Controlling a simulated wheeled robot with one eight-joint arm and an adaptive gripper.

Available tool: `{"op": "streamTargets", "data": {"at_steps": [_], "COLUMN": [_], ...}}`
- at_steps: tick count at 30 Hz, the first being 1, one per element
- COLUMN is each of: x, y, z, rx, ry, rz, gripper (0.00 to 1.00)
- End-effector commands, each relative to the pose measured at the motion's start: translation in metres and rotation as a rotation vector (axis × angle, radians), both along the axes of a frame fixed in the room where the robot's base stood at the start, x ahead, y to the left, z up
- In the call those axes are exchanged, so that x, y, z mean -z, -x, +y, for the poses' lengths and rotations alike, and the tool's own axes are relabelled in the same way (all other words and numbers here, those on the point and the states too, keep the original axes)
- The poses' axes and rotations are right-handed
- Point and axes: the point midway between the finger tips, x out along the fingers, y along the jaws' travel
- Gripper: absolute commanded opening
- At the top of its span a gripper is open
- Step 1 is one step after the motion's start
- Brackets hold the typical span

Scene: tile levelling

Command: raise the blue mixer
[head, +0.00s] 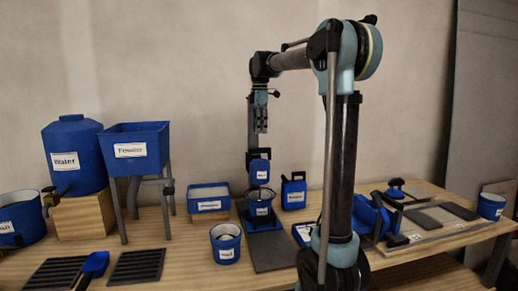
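The blue mixer (260,172) stands at the middle of the table in the head view. It has a blue body with a white label and a black handle on top. Its lower end is at a blue container (260,209) on a blue base. My gripper (260,131) points straight down above the mixer's handle, with a small gap between them in the picture. It holds nothing that I can see. The fingers are small and dark, so I cannot tell whether they are open or shut.
A blue tray (208,200) and a blue canister (293,193) flank the mixer. A labelled blue bucket (226,243) stands in front. The water tank (75,155) and a hopper on legs (135,148) are at left. Tiles and tools (425,217) lie at right, partly behind my arm.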

Motion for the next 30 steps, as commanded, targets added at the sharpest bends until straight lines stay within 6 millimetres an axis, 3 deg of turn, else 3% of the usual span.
{"op": "streamTargets", "data": {"at_steps": [9, 15, 28, 29, 30], "x": [0.056, 0.078, 0.087, 0.087, 0.087], "y": [0.0, 0.0, 0.0, 0.0, 0.0], "z": [0.0, 0.0, 0.0, 0.0, 0.0], "rx": [0.0, 0.001, 0.001, 0.001, 0.001], "ry": [0.0, 0.0, 0.0, 0.0, 0.0], "rz": [0.0, 0.0, 0.0, 0.0, 0.0], "gripper": [0.38, 0.38, 0.38, 0.36, 0.27]}}
